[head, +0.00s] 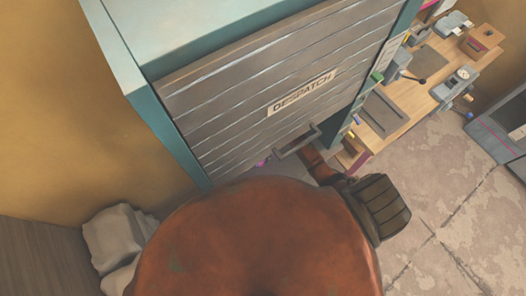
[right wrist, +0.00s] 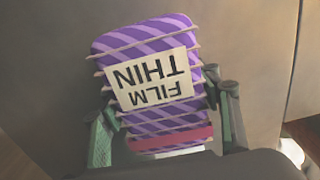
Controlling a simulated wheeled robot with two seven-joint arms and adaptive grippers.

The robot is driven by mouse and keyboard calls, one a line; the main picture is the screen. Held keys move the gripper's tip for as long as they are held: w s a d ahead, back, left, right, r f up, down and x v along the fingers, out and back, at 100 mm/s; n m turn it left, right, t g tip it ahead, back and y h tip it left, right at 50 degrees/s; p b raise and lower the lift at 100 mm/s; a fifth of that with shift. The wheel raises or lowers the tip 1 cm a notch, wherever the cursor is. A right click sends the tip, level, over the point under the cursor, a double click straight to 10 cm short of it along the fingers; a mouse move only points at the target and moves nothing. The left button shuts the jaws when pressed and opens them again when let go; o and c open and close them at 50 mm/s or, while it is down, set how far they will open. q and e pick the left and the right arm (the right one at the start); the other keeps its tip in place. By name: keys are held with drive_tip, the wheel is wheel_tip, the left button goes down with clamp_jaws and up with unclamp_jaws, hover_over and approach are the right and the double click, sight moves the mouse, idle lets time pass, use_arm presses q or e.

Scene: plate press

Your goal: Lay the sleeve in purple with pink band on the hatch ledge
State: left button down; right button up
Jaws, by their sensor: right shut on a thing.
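The sleeve in purple with pink band (right wrist: 160,125) fills the middle of the right wrist view. It has paler purple diagonal stripes, thin cords around it and an upside-down FILM THIN label. Its pink band is at the near end. My right gripper (right wrist: 167,103) is shut on the sleeve, one finger on each side. In the head view a small purple patch (head: 262,162) shows at the shutter's lower edge; the rest there is hidden. The grey slatted DESPATCH shutter (head: 225,110) has a bar handle (head: 297,142) at its bottom. I cannot make out the hatch ledge. My left gripper is out of view.
A wooden bench (head: 415,115) with several tools and machines stands at the upper right. A grey cabinet (head: 500,125) is at the right edge. Pale sacks (head: 115,235) lie at the lower left. The floor (head: 455,215) at the right is clear.

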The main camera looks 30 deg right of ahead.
drive_tip(key=shift+f, duration=0.15)
drive_tip(key=o, duration=1.4)
drive_tip(key=shift+r+b, duration=0.5)
drive_tip(key=shift+r, duration=3.4)
